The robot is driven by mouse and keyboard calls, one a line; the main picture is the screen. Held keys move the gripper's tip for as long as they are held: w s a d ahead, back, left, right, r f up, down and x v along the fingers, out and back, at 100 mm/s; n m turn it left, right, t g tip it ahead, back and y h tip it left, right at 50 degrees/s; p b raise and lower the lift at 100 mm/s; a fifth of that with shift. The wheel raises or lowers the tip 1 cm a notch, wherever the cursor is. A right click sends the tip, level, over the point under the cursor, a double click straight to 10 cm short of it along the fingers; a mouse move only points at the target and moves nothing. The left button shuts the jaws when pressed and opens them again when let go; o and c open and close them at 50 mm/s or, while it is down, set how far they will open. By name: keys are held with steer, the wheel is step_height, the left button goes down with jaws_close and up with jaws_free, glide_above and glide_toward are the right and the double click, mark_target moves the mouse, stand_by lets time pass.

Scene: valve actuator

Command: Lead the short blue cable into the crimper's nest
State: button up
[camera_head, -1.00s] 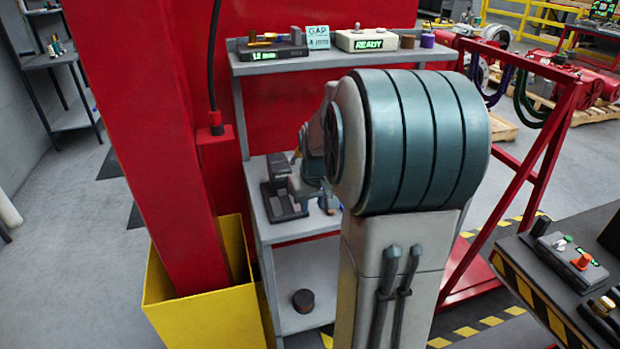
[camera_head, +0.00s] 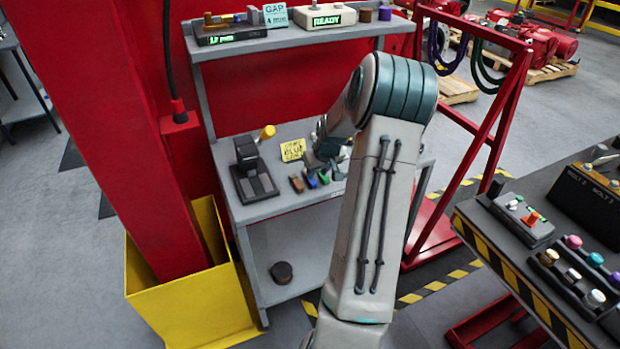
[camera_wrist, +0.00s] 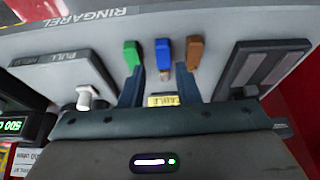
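In the wrist view the blue cable (camera_wrist: 165,48) lies ahead of the gap between my fingers, with a copper-coloured tip towards me. My gripper (camera_wrist: 162,78) is open and empty, and the fingers look apart from the cable. In the head view my gripper (camera_head: 320,158) is just behind the cables and partly hidden by my arm. The dark crimper (camera_head: 252,178), with a yellow-ended lever, stands left of the cables. I cannot make out its nest clearly.
A yellow note (camera_head: 293,150) stands behind the cables. A grey unit marked PULL (camera_wrist: 62,72) is at the left in the wrist view. The upper shelf (camera_head: 285,42) carries a READY box (camera_head: 325,17). A red post (camera_head: 110,130) stands left of the bench.

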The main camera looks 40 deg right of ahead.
mark_target(313, 182)
steer(key=shift+p+x, duration=0.95)
steer(key=shift+x, duration=2.15)
steer(key=shift+w+a+r, duration=0.1)
steer(key=shift+a, duration=0.05)
jaws_close()
